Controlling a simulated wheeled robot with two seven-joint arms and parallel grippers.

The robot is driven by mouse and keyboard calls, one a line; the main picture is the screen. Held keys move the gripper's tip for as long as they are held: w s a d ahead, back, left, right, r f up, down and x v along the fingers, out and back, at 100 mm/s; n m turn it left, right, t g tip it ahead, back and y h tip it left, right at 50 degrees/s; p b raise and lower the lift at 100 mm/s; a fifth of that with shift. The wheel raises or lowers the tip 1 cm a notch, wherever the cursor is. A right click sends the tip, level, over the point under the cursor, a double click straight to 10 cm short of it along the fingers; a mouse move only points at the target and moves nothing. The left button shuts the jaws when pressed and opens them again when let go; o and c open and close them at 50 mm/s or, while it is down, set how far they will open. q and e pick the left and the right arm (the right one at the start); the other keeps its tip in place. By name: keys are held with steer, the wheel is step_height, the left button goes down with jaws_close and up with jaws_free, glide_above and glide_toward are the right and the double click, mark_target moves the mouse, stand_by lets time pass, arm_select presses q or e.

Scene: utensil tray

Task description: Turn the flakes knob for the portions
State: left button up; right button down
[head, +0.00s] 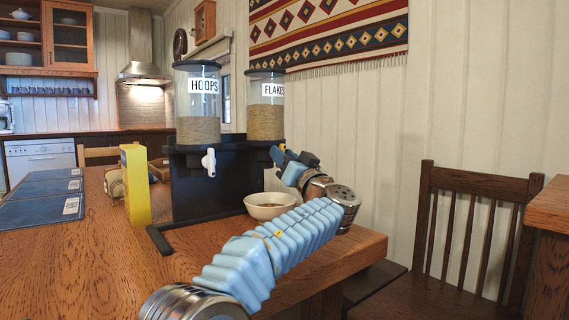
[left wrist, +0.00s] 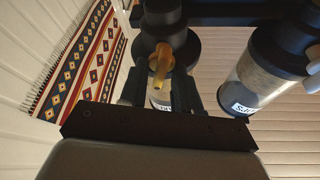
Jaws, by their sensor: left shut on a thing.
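The flakes dispenser (head: 266,121) is the right one of two clear canisters on a black stand, about half full of tan flakes. My left gripper (head: 281,156) is at the front of its base, shut on the flakes knob. A cream bowl (head: 270,199) stands on the table below the flakes outlet, with something brown inside. My right gripper is not in view.
The hoops dispenser (head: 198,118) with its white knob (head: 209,161) is left of the flakes one. A yellow box (head: 135,185) stands left of the black stand (head: 196,187). Blue placemats (head: 40,202) lie at the table's left. A dark chair (head: 470,235) is at the right.

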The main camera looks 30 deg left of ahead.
arm_select(q)
steer(key=shift+m+t+h+p, duration=0.35)
steer(key=shift+m+h+p, duration=0.75)
steer(key=shift+m, duration=1.85)
steer(key=shift+m+t+h+p, duration=0.3)
steer(key=shift+m+h+p, duration=0.8)
steer(key=shift+m, duration=1.9)
steer(key=shift+m+t+h+p, duration=0.35)
steer(key=shift+m+h+p, duration=0.75)
steer(key=shift+m, duration=1.85)
steer(key=o, duration=0.7)
